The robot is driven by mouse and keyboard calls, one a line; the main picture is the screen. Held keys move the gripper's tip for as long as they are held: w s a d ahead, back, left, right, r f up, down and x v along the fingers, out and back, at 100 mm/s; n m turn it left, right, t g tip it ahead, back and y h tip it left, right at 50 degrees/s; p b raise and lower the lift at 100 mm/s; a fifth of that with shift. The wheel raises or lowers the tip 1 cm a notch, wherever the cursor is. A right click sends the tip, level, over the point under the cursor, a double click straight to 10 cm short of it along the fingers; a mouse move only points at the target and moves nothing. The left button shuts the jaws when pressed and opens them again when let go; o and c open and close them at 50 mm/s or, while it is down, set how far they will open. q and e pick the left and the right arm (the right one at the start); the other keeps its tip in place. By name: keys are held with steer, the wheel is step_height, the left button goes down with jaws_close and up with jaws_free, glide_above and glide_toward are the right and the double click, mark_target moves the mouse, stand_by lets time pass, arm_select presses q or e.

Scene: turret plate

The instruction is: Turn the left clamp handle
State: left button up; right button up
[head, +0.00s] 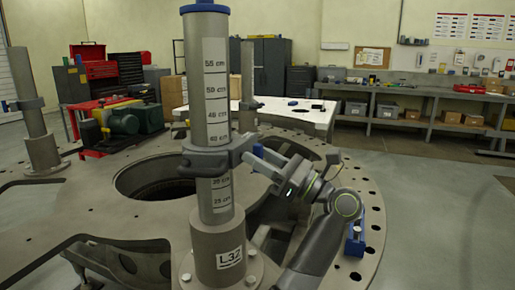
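A grey post (216,110) with a centimetre scale and a blue top stands in front of me. A grey clamp (208,161) is closed around it, near the 35–40 cm marks. A small blue part, apparently the clamp handle (258,150), shows at the clamp's right side. My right gripper is not in view.
The post's base, labelled L32 (229,258), is bolted to a large round turret plate (150,215) with wide openings. Another post with a clamp (36,125) stands at the left. A blue fixture (355,242) sits on the plate's right rim. Open floor lies to the right.

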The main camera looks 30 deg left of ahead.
arm_select(q)
steer(key=shift+a+r, duration=0.15)
steer(key=shift+a, duration=0.15)
steer(key=shift+c, duration=0.2)
jaws_close()
